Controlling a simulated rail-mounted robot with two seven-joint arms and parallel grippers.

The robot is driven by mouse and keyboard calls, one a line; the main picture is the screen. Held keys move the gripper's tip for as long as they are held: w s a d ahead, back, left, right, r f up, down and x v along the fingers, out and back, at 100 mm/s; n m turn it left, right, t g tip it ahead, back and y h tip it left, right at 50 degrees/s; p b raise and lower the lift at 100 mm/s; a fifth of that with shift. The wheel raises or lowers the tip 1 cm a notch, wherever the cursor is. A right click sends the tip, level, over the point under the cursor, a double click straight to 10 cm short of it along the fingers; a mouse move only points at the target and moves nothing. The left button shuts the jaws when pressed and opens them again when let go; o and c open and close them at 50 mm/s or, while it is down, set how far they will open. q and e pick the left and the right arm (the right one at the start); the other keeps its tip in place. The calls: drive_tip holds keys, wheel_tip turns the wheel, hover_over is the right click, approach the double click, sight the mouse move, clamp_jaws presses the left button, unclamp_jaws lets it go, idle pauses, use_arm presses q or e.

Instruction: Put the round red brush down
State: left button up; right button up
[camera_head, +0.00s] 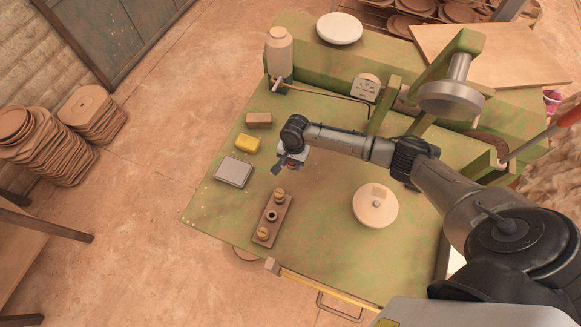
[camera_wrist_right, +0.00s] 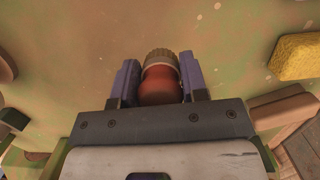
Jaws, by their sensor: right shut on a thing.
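The round red brush (camera_wrist_right: 160,80) is between the two fingers of my right gripper (camera_wrist_right: 157,82) in the right wrist view. It has a rounded red-brown body and a tan ribbed end that points away from the wrist. The right gripper is shut on it. The brush is mostly hidden there by the arm. I cannot tell whether the brush touches the table. My left gripper is not in view.
A yellow sponge (camera_head: 247,143), a brown brick (camera_head: 258,120) and a grey flat box (camera_head: 233,171) lie to the left. A brown block with knobs (camera_head: 272,217) and a round white disc (camera_head: 375,205) lie nearer. A white bottle (camera_head: 279,53) stands at the back. Bare table surrounds the gripper.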

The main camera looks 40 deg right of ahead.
sight(291, 171)
drive_tip(key=shift+w+a+f, duration=0.1)
drive_tip(key=shift+w+f, duration=0.15)
drive_tip(key=shift+w, duration=0.05)
wheel_tip(291, 171, down, 3)
drive_tip(key=shift+b, duration=0.35)
drive_tip(key=shift+f, duration=0.4)
drive_tip(key=shift+f, duration=0.1)
drive_tip(key=o, duration=0.8)
drive_tip(key=shift+o, duration=0.2)
